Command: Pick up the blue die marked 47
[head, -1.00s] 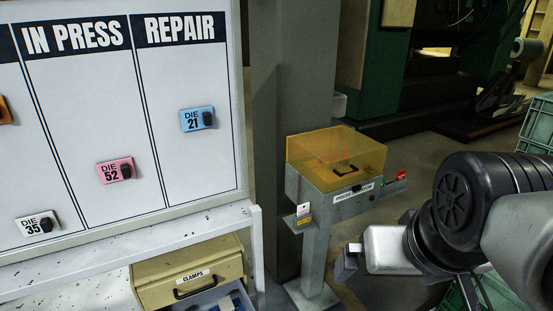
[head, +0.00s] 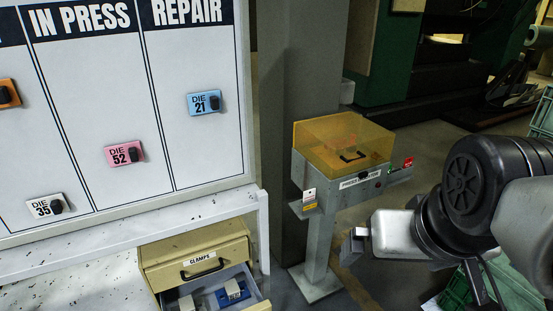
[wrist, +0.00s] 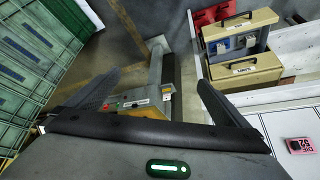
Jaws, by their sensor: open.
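No die marked 47 can be read in either view. In the head view a blue magnet tag reading DIE 21 (head: 204,102) hangs in the REPAIR column of the white board (head: 205,150). A blue piece (head: 233,292) lies in the open drawer (head: 262,305) under the CLAMPS drawer (head: 197,259); no marking on it is legible. My gripper (head: 353,246) is in mid-air right of the drawers, in front of the yellow-covered stand. In the wrist view my gripper (wrist: 159,76) has its two fingers spread apart with nothing between them.
A pink DIE 52 tag (head: 123,154) and a white 35 tag (head: 45,208) are also on the board. The grey stand (head: 322,235) with a yellow cover (head: 343,137) stands behind my gripper. Green crates (wrist: 40,50) are at the left in the wrist view.

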